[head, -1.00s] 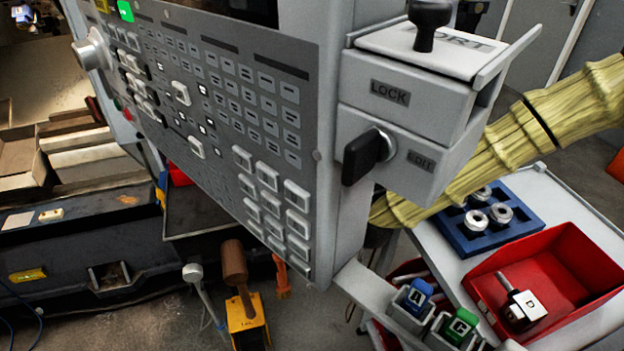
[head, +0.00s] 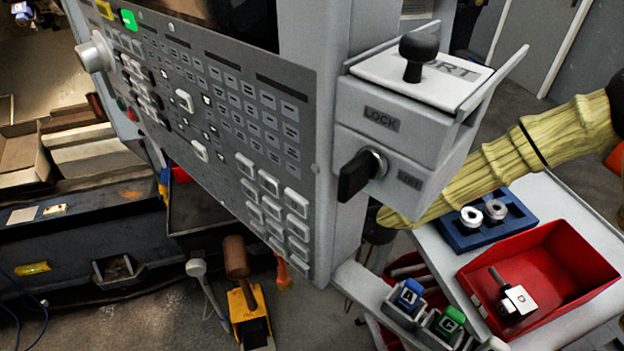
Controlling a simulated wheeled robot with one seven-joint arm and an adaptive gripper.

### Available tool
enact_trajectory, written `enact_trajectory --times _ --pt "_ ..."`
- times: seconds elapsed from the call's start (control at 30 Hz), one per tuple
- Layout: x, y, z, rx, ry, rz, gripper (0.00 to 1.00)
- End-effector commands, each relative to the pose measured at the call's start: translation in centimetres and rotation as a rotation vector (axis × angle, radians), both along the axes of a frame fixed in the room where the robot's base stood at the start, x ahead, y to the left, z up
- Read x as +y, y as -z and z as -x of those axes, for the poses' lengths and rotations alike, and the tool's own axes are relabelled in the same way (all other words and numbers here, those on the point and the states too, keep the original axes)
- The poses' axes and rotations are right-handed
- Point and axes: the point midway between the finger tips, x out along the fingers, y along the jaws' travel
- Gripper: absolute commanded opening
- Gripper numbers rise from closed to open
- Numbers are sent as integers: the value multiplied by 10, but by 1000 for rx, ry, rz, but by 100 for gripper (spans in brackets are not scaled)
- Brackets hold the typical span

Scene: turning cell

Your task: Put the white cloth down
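I see no white cloth in this view. A yellow sleeved arm (head: 510,155), which looks like mine, reaches from the right edge down and left behind the grey control panel (head: 345,225). A dark part (head: 378,228) shows at its lower end beside the panel post. My gripper's fingers are hidden or out of view, so I cannot tell what they hold.
A box with a black-knobbed key switch (head: 360,175) juts from the panel. A trolley top (head: 440,262) at right bears a blue tray (head: 455,240) with metal rings and a red bin (head: 592,280) holding a tool.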

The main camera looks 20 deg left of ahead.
Motion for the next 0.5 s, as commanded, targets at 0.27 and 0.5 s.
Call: enact_trajectory --times 0.27,0.5 --pt "0 3 0 -1 0 1 57" --pt "0 3 0 0 0 0 100"
